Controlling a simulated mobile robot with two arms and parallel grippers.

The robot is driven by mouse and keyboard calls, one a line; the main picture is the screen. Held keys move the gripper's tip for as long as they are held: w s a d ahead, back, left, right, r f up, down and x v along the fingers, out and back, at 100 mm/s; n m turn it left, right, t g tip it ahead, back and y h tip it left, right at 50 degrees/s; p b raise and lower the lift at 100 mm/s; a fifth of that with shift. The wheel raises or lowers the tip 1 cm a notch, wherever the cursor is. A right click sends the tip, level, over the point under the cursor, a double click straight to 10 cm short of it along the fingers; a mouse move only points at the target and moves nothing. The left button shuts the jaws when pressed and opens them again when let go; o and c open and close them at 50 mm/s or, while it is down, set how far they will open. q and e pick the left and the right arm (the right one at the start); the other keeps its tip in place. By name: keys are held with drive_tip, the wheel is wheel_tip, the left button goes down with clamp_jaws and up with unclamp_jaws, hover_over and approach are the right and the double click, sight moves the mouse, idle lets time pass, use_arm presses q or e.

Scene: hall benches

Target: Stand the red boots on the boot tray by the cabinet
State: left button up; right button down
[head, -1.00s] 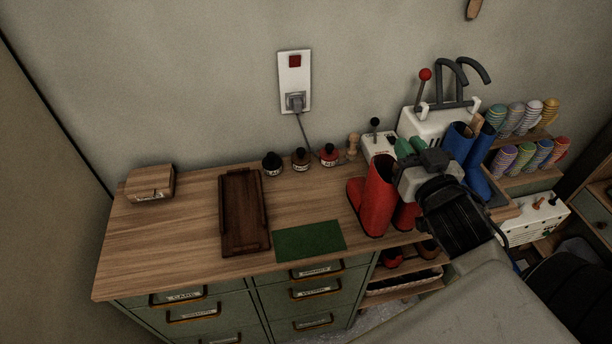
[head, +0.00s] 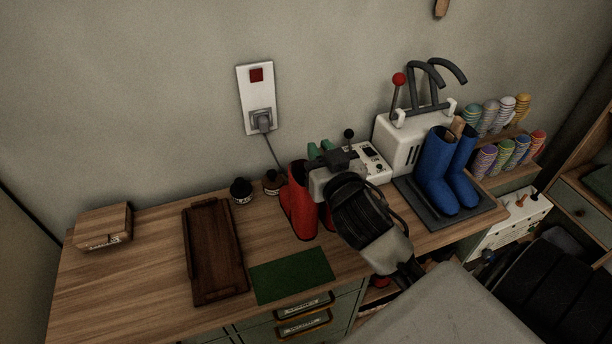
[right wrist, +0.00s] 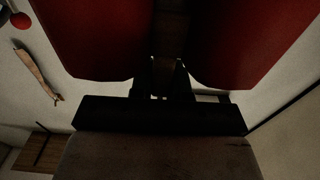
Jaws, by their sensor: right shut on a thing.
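Blue boots (head: 440,170) stand on a dark grey tray (head: 418,200) to the right. An empty dark brown wooden tray (head: 213,255) lies to the left. My left gripper is not in view.
A green mat (head: 290,275) lies in front. Small dark bottles (head: 241,191) and a white control box (head: 368,160) stand behind. A white machine (head: 405,140) with hooked tubes is at the back right. A wooden box (head: 103,227) sits far left, with bare wood around it.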

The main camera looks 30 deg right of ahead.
sight(302, 213)
wheel_tip(302, 213, down, 5)
drive_tip(key=w+a, duration=0.1)
drive_tip(key=a, duration=0.1)
drive_tip(key=shift+w+f, duration=0.2)
drive_tip(key=shift+w, duration=0.2)
drive_tip(key=shift+d+f, duration=0.1)
drive_tip(key=c, duration=1.1)
unclamp_jaws()
drive_tip(key=shift+f, duration=0.1)
